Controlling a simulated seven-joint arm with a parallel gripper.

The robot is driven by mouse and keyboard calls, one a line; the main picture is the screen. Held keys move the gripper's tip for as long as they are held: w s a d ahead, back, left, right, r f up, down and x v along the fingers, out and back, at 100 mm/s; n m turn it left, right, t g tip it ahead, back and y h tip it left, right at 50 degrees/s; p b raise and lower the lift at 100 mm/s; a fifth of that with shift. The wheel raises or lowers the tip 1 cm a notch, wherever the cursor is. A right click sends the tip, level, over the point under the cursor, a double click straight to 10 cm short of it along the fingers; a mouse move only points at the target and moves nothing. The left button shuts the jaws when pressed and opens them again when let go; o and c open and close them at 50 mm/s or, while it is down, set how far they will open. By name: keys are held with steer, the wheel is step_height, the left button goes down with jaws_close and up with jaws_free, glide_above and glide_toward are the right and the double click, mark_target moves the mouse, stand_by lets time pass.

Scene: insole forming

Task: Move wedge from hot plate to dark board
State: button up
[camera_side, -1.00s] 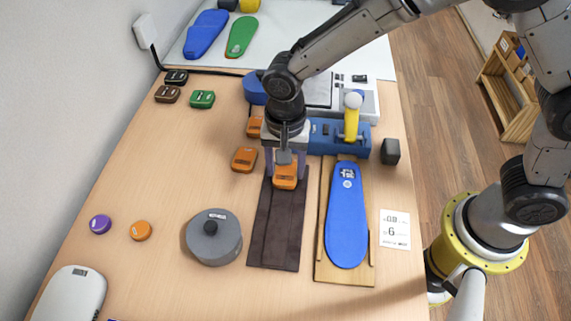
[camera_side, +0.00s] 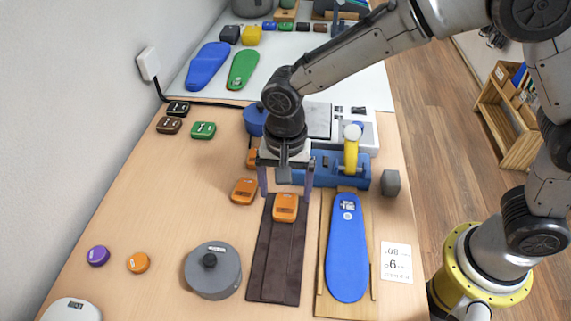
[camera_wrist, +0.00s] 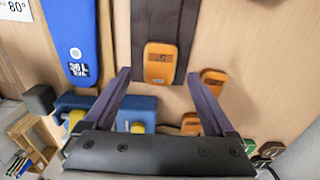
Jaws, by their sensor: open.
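An orange wedge (camera_side: 285,208) lies on the far end of the dark board (camera_side: 275,265), a long brown-black strip. In the wrist view the wedge (camera_wrist: 160,63) lies flat on the near end of the dark board (camera_wrist: 165,18). My gripper (camera_side: 285,191) is open and empty, just behind and above the wedge. In the wrist view its fingers are spread wide on either side below the wedge, apart from it. A white device with a grey panel (camera_side: 319,121), perhaps the hot plate, stands behind, partly hidden by my arm.
More orange wedges (camera_side: 243,191) lie left of the gripper. A blue insole (camera_side: 346,250) on a wooden board lies right of the dark board. A blue fixture with a yellow handle (camera_side: 351,151) stands behind. A round grey weight (camera_side: 212,270) is at left. The left tabletop is mostly clear.

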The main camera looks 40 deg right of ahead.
mark_target(286, 206)
step_height(286, 206, up, 9)
steer(key=shift+f, duration=0.15)
steer(key=s+d+r+n+t, duration=0.1)
steer(key=s+d+r+n, duration=0.2)
steer(key=d, duration=0.4)
steer(key=s+d+r+n+t, duration=0.1)
steer(key=s+d+r, duration=0.1)
steer(key=d+r, duration=0.3)
steer(key=s+d+f+n+t, duration=0.2)
steer(key=s+d+n, duration=0.3)
steer(key=s+d, duration=0.6)
steer(key=shift+s+d+t, duration=0.15)
steer(key=shift+s+t, duration=0.65)
steer(key=shift+s, duration=0.15)
